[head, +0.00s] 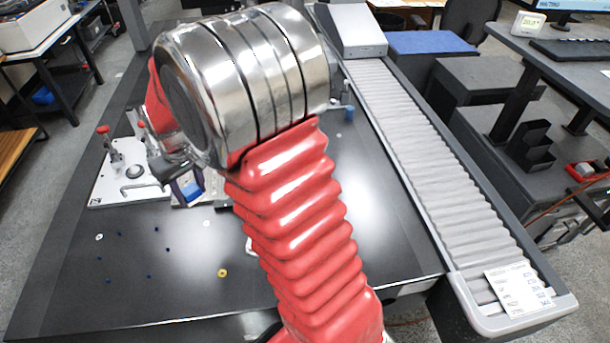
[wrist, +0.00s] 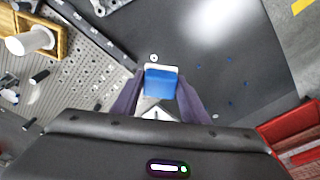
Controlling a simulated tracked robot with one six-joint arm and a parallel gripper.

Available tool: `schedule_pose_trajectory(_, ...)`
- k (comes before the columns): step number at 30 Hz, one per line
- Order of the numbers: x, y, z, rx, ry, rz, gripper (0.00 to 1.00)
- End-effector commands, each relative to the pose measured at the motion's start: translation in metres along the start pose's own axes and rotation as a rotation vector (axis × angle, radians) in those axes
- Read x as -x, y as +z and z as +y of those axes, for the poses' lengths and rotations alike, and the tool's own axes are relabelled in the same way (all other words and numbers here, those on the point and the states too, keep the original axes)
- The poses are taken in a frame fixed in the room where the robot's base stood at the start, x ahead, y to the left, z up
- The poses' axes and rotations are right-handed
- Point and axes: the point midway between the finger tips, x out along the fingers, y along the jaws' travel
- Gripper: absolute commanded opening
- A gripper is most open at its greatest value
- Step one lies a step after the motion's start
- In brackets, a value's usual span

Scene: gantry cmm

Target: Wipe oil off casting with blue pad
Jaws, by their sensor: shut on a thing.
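My gripper (head: 184,182) is shut on the blue pad (head: 193,191), left of centre in the head view, above the black table. In the wrist view the pad (wrist: 160,84) sits between the two dark purple fingers, with a pale edge along its far side. A light grey surface (wrist: 156,113) shows just behind the pad, between the fingers. I cannot tell whether the pad touches anything below it. I cannot clearly make out the casting; a grey metal part (wrist: 104,5) is cut off at the wrist view's top edge. My arm hides part of the table in the head view.
A pale fixture plate (head: 102,190) with red-tipped clamps stands left. The wrist view shows a perforated plate (wrist: 88,58) and a wooden tray (wrist: 57,12) holding a white cylinder. A ribbed grey rail cover (head: 430,150) runs along the right. The table's front (head: 130,295) is mostly clear.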

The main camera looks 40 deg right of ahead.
Motion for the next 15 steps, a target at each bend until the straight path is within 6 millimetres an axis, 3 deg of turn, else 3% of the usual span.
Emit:
schedule_pose_trajectory(9,0.033,0.051,0.086,0.142,-0.014,-0.021,0.22)
schedule_pose_trajectory(15,0.054,0.093,0.131,0.250,-0.032,-0.026,0.22)
